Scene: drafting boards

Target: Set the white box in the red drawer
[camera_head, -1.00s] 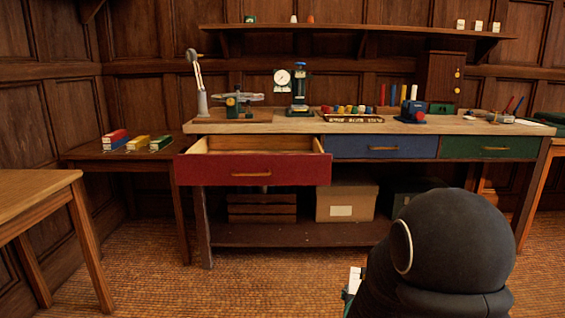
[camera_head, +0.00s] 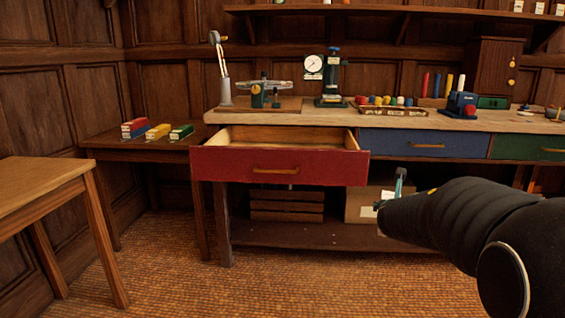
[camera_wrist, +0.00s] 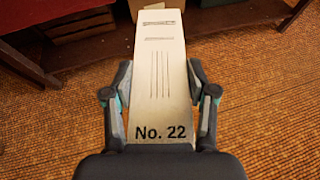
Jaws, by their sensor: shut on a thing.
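The red drawer (camera_head: 275,168) is pulled open at the left of the workbench, and the part of its inside that shows looks empty. My gripper (camera_wrist: 160,80) is shut on the white box (camera_wrist: 160,60), a long pale box printed "No. 22", with one finger on each side. In the head view my gripper (camera_head: 391,193) is to the right of the drawer front and a little lower. Only a small bit of the box shows there; my arm hides the rest.
The workbench top (camera_head: 285,116) holds a dial gauge stand (camera_head: 331,80), a vise and other tools. A blue drawer (camera_head: 415,145) and a green drawer (camera_head: 535,148) are shut. A side table (camera_head: 105,145) with colored boxes stands left. A wooden table (camera_head: 35,185) is nearer.

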